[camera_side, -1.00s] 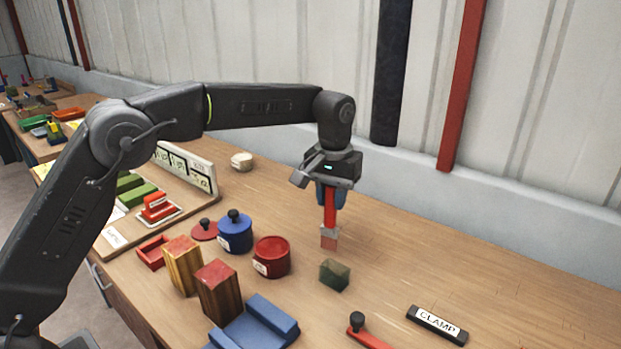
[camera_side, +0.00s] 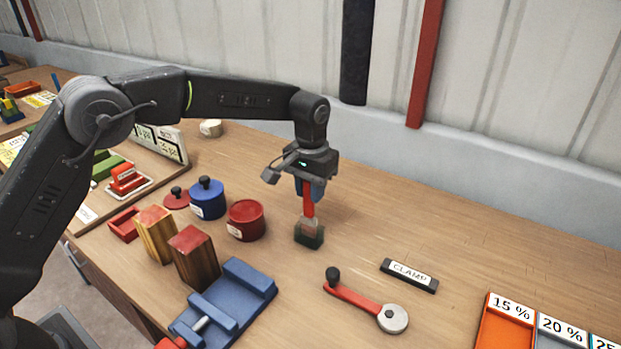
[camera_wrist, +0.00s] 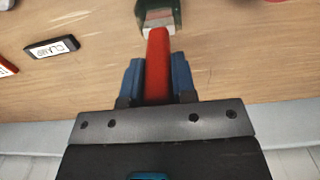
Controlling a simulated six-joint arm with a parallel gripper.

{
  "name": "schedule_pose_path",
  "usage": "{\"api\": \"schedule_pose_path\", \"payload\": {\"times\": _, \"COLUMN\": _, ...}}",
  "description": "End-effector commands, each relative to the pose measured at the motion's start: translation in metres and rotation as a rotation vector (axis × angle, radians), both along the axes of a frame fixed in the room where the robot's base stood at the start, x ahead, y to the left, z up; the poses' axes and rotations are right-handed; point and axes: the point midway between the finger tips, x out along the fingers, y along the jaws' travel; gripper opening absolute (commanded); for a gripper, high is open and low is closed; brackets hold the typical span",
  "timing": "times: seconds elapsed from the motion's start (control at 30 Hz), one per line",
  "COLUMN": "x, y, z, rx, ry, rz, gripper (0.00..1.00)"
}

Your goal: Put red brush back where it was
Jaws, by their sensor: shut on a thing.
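The red brush (camera_side: 309,204) is upright, with its handle at the top and its grey ferrule and bristle end pointing down. My gripper (camera_side: 309,190) is shut on the handle. In the wrist view the blue fingers of my gripper (camera_wrist: 159,80) flank the red handle (camera_wrist: 158,62). A small dark green block-like holder (camera_side: 313,242) stands on the table at the brush's lower end. The brush head overlaps this green holder in both views, the wrist view showing it at the top edge (camera_wrist: 176,22). I cannot tell how deep the head sits in it.
A red pot (camera_side: 246,221), a blue pot (camera_side: 207,199) and wooden blocks (camera_side: 194,257) stand to the left. A blue fixture (camera_side: 238,284), a red-handled tool (camera_side: 355,297) and a CLAMP label (camera_side: 409,275) lie in front and right. The table behind is clear.

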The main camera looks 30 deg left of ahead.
Motion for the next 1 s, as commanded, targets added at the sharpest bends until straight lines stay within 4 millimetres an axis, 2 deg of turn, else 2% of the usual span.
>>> {"api": "schedule_pose_path", "payload": {"times": 1.0, "x": 0.0, "y": 0.0, "z": -0.013, "rx": 0.0, "ry": -0.001, "rz": 0.0, "gripper": 0.0}}
